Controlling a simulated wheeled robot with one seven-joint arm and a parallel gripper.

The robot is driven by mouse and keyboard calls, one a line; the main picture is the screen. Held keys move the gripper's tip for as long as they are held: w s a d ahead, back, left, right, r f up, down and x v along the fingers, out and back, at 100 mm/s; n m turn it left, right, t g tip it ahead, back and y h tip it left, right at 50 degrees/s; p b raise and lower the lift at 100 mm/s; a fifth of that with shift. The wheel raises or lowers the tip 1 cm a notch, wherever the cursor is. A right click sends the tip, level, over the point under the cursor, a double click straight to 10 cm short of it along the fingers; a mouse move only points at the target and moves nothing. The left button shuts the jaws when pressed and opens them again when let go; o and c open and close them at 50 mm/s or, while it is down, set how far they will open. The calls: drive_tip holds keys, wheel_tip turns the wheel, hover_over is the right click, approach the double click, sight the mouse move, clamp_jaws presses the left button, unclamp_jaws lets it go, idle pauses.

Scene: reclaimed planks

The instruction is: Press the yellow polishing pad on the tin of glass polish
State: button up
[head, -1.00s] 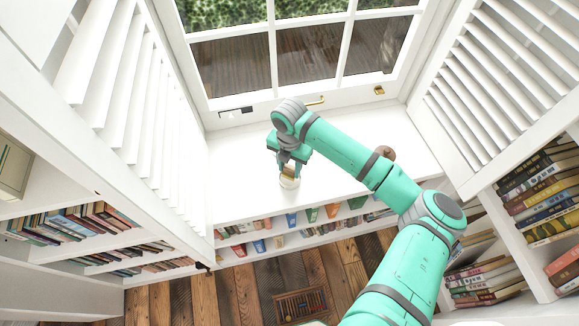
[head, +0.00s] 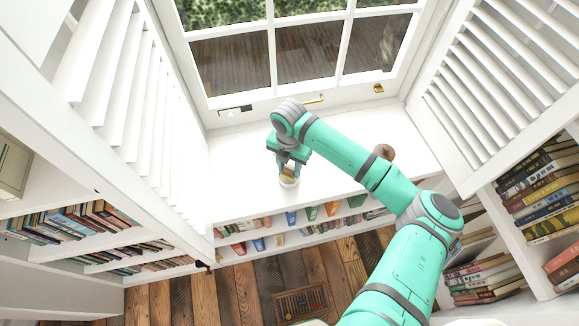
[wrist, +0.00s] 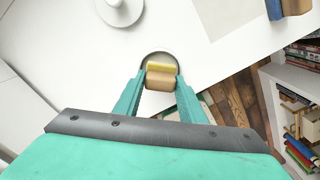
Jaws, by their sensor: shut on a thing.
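My gripper (head: 289,164) is shut on a tan block with a yellow face, the polishing pad (wrist: 160,68), which also shows between the fingers in the head view (head: 288,173). The tin of glass polish (head: 289,182) is a small white round tin on the white window seat. In the wrist view its dark curved rim (wrist: 158,53) shows around the pad's far side. The pad is over the tin's opening. I cannot tell whether it touches the polish, as the block and fingers hide most of the tin.
The white window seat (head: 240,160) is mostly clear around the tin. A brown round object (head: 385,152) stands to the right behind my arm. A white round object (wrist: 120,10) shows in the wrist view. Bookshelves lie below, and louvred shutters (head: 500,80) flank the window.

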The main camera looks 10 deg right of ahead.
drive_tip(key=shift+f, duration=0.65)
idle(0.7)
idle(0.5)
drive_tip(key=shift+r, duration=3.5)
